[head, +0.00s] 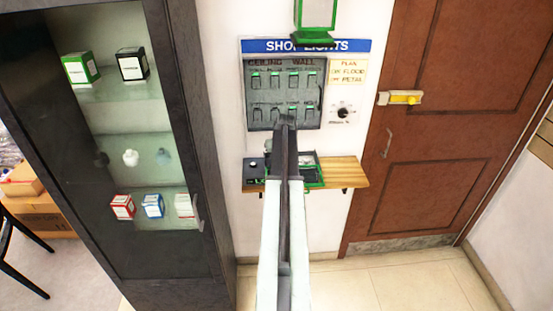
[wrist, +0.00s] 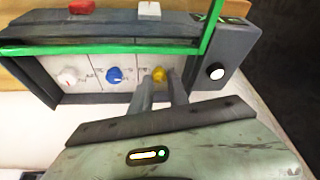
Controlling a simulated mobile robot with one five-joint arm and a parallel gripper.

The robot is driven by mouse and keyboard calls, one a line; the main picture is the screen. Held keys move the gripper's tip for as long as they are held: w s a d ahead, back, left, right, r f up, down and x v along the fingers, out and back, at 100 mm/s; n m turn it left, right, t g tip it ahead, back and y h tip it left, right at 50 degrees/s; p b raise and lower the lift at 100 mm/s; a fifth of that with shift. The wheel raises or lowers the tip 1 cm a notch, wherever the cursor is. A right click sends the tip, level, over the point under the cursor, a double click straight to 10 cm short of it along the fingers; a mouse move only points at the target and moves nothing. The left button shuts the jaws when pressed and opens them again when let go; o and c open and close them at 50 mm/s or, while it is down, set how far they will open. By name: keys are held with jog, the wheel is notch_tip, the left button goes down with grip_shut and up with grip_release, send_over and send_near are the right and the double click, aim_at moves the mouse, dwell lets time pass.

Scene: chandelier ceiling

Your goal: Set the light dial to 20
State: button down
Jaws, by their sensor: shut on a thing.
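My gripper (wrist: 160,82) is shut on a small yellow knob (wrist: 161,74) on the front of a box on the shelf, with one finger on each side. A blue knob (wrist: 115,74) and a white knob (wrist: 69,77) sit beside it on the same pale panel. The markings around these knobs are too small to read. In the head view my arm hides the gripper and these knobs. A separate black round dial (head: 343,112) with tick marks is on the wall board, right of the switches; its setting is not legible.
The "SHOP LIGHTS" board (head: 244,90) holds rows of switches (head: 274,80). A glass cabinet (head: 187,120) stands left, a brown door (head: 440,130) right.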

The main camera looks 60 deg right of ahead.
jog(key=shift+m, duration=0.7)
jog(key=shift+a+g, duration=0.1)
jog(key=shift+g, duration=0.2)
jog(key=c, duration=1.3)
grip_release()
jog(key=shift+o, duration=0.2)
jog(key=p+v, duration=0.7)
jog(key=v, duration=0.1)
jog(key=shift+a+f, duration=0.1)
jog(key=shift+f, duration=0.1)
